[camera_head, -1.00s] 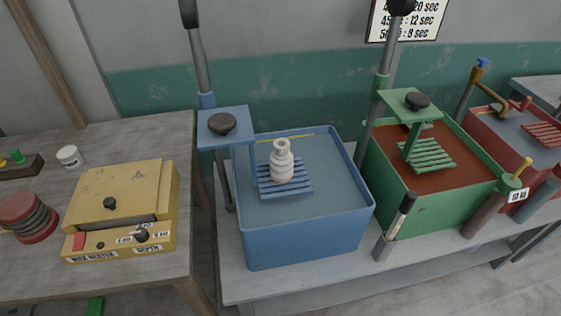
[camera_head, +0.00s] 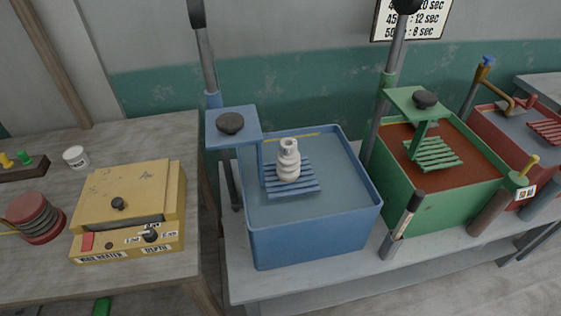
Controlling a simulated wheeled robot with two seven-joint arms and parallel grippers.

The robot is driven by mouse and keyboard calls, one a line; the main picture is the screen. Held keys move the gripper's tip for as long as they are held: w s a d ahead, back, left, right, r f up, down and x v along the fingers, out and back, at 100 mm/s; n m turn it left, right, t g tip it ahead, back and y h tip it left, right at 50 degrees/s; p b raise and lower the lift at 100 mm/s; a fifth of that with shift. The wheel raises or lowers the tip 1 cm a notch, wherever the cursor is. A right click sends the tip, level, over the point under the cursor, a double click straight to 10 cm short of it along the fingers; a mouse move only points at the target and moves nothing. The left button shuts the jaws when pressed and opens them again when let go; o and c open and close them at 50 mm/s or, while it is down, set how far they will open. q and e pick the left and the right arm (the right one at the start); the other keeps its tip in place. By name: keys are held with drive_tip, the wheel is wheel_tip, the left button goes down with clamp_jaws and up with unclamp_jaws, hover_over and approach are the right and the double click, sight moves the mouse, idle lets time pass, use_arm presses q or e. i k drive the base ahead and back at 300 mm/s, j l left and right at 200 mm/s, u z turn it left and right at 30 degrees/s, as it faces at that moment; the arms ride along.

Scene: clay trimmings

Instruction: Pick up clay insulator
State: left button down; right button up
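The clay insulator (camera_head: 288,161) is a small, pale, ribbed piece. It stands upright on a blue slatted rack (camera_head: 306,181) in the blue tank (camera_head: 315,238). The rack hangs from a blue bracket with a black knob (camera_head: 230,123) at the tank's left side. Neither of my grippers shows in the head view, so their state and distance from the insulator cannot be seen.
A yellow wax heater (camera_head: 130,205) and a stack of round discs (camera_head: 36,217) sit on the left table. A green tank (camera_head: 440,208) and a red tank (camera_head: 497,124) stand to the right. Tall levers rise behind the tanks. A dark-handled tool (camera_head: 402,225) leans at the green tank's front corner.

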sight(289, 160)
drive_tip(key=j+u, duration=0.1)
drive_tip(key=j, duration=0.65)
drive_tip(key=j+u, duration=0.1)
drive_tip(key=j, duration=0.7)
drive_tip(key=i, duration=0.05)
